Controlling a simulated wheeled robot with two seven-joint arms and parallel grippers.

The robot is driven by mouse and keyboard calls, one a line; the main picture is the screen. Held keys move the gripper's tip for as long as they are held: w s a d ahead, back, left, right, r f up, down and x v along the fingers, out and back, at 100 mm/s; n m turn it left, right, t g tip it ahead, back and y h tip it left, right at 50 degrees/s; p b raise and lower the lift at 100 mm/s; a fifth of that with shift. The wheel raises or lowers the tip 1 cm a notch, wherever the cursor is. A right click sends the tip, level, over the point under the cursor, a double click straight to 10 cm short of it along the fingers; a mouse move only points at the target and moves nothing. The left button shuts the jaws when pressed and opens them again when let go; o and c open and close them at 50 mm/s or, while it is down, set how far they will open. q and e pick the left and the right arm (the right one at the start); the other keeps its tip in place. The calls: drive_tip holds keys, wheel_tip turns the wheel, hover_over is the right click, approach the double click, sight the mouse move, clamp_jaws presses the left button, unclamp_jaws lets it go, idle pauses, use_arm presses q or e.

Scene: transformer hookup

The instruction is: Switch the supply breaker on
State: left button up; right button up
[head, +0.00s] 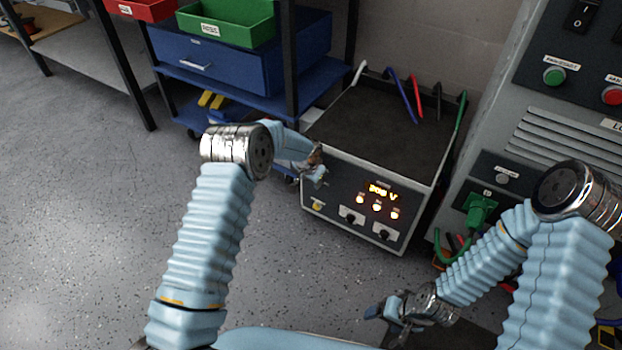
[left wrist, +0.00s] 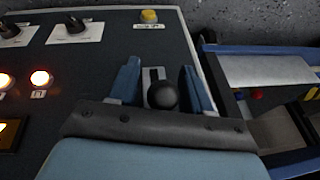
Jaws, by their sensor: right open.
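The transformer (head: 335,190) is a grey box with a dark top and a dark front panel. Its display shows lit amber digits, with several lit orange lamps below. In the left wrist view, the breaker lever (left wrist: 162,95) is a black ball knob at a pale slot in the panel. My left gripper (head: 317,172) is at the panel's upper left and hides the lever in the head view. Its blue fingers (left wrist: 161,88) stand apart on both sides of the knob, with small gaps. My right gripper (head: 390,312) is open and empty, low in front of the transformer.
A yellow button (left wrist: 149,16) and two black knobs on white plates are on the same panel. A grey cabinet (head: 500,100) stands at right and a blue drawer unit (head: 225,60) at left. The floor at left is clear.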

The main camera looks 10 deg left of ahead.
use_arm(q)
drive_tip(key=v, duration=1.3)
drive_tip(key=shift+r, duration=0.35)
drive_tip(key=shift+s, duration=0.15)
drive_tip(key=s+d+f+n+g+h, duration=0.2)
drive_tip(key=s+f+n+h, duration=0.1)
drive_tip(key=s+f, duration=1.15)
drive_tip(key=s+f+n, duration=0.1)
drive_tip(key=s+n, duration=0.1)
drive_tip(key=s, duration=0.7)
drive_tip(key=s+d+f+n+g+h+p, duration=0.1)
drive_tip(key=s+f+n, duration=0.1)
drive_tip(key=s, duration=0.8)
drive_tip(key=shift+d, duration=0.1)
